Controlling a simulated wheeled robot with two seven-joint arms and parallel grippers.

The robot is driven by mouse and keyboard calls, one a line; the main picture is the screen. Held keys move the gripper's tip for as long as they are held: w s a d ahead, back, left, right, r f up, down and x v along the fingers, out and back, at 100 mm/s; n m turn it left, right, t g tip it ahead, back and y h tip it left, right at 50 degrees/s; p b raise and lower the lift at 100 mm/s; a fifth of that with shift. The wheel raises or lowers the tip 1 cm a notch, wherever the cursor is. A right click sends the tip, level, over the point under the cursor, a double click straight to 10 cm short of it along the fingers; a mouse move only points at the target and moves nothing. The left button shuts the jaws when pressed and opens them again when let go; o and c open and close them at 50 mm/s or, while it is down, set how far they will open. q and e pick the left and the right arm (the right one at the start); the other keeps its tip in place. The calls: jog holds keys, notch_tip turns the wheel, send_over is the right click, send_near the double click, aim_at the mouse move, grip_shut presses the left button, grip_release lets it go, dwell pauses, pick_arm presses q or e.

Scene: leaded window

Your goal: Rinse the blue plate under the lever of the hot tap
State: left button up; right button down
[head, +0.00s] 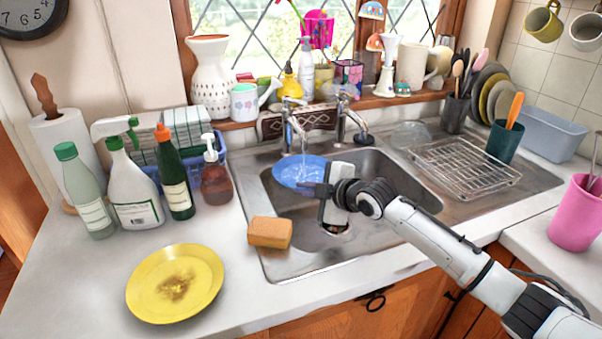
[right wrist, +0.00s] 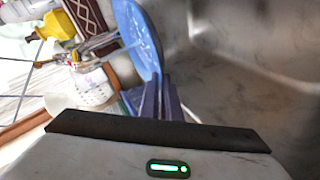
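The blue plate (head: 298,172) is over the left part of the sink basin, directly under the spout of the left tap (head: 290,124). A thin pale streak, which looks like water, runs from that spout down to the plate. My right gripper (head: 318,189) is shut on the plate's near right edge. In the right wrist view the fingers (right wrist: 163,101) pinch the rim of the plate (right wrist: 139,40), which stands edge-on there. A second tap (head: 343,112) stands to the right. I cannot tell which tap is marked hot. My left gripper is out of view.
The steel sink (head: 405,182) has free room right of my gripper. A sponge (head: 270,233) sits at its front left rim. A stained yellow plate (head: 175,284) lies on the counter. Bottles (head: 134,186) stand left; a wire rack (head: 465,167) is right.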

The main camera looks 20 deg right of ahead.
jog(key=s+a, duration=0.4)
jog(key=s, duration=0.2)
jog(key=shift+s+p, duration=0.15)
jog(key=shift+p, duration=0.2)
jog(key=shift+a+r, duration=0.1)
jog(key=shift+r, duration=0.05)
dwell(1.1)
jog(key=s+a+r, duration=0.2)
jog(key=s+r, duration=0.2)
jog(key=shift+a, duration=0.35)
jog(key=shift+s, duration=0.1)
dwell(0.4)
